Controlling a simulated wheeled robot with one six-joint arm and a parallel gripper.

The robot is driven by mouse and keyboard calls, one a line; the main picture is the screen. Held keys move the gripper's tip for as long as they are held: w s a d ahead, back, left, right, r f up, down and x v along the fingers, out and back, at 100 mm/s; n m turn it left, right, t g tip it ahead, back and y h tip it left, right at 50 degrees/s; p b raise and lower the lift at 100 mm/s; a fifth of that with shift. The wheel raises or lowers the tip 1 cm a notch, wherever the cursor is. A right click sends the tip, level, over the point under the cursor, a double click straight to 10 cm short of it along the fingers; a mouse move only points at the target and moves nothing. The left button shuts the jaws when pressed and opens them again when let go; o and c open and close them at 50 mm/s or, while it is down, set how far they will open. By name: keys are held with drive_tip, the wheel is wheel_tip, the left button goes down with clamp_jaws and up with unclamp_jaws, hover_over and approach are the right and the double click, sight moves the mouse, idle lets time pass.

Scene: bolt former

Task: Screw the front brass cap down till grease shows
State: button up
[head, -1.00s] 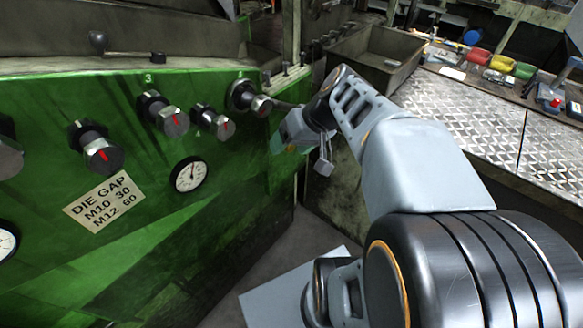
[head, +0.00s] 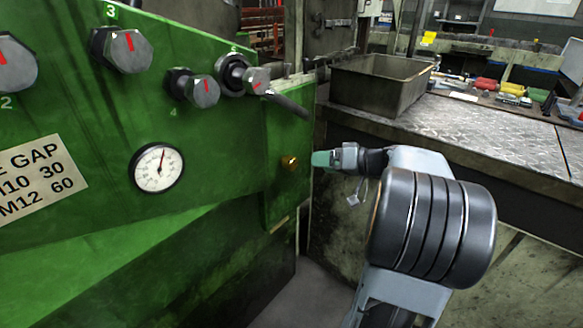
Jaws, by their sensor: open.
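A small brass cap (head: 290,162) sits on the green side panel of the machine, low and right of the knobs. My gripper (head: 318,160) is a short way to the right of the cap, pointing left toward it, with a gap between them in the picture. Its jaws are open and look empty; their greenish tips are small in this view. No grease is visible at the cap, which is too small here to show its thread.
Knobs with red marks (head: 204,91), a dark lever (head: 287,104) and a round gauge (head: 158,168) stand out from the green panel. A metal bin (head: 380,85) rests on the bench (head: 470,130) behind my arm. Floor shows between machine and bench.

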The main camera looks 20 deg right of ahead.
sight(295, 163)
drive_tip(key=x, duration=1)
drive_tip(key=shift+a+f+b, duration=0.1)
drive_tip(key=shift+a+b, duration=0.05)
drive_tip(key=shift+b, duration=0.2)
drive_tip(key=shift+c, duration=0.2)
drive_tip(key=c, duration=0.9)
